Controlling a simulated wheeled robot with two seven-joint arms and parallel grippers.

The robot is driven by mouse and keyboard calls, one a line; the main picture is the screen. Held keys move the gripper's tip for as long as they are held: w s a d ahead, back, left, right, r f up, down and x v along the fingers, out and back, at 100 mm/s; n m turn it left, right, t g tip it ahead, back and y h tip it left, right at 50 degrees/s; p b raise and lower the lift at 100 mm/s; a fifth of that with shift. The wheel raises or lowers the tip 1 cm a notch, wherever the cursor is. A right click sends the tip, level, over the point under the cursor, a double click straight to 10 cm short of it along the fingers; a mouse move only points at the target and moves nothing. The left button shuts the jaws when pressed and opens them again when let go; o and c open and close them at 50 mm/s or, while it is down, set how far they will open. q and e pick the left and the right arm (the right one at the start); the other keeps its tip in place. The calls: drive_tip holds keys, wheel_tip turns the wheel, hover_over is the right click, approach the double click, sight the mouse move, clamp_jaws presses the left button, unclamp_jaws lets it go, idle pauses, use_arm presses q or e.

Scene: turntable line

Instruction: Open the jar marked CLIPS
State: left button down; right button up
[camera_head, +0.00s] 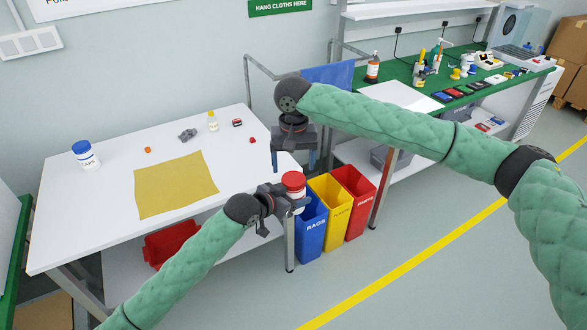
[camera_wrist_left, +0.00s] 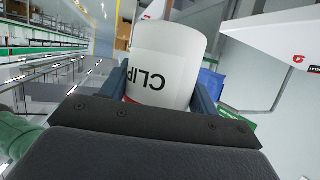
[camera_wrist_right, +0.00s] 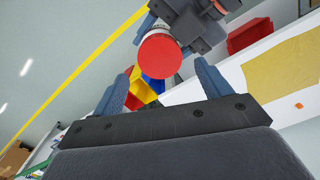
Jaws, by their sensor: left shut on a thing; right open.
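The jar marked CLIPS is white with a red lid (camera_head: 293,179). My left gripper (camera_head: 296,200) is shut on the jar body, beside the table's right front corner and off the tabletop. In the left wrist view, the white body (camera_wrist_left: 166,60) shows upside-down lettering "CLIP" between the fingers. The red lid (camera_wrist_right: 159,56) is on the jar in the right wrist view, a little beyond the fingertips. My right gripper (camera_head: 293,160) is open and empty, pointing down above and close to the lid, apart from it.
Blue (camera_head: 310,235), yellow (camera_head: 333,215) and red (camera_head: 355,205) bins stand below the held jar. A green-topped bench (camera_head: 440,85) is behind.

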sight(293, 178)
drive_tip(key=shift+r, duration=1.55)
drive_tip(key=shift+f, duration=3.85)
drive_tip(key=c, duration=1)
drive_tip(key=o, duration=1.1)
drive_tip(key=shift+c, duration=0.2)
drive_tip(key=shift+r, duration=0.1)
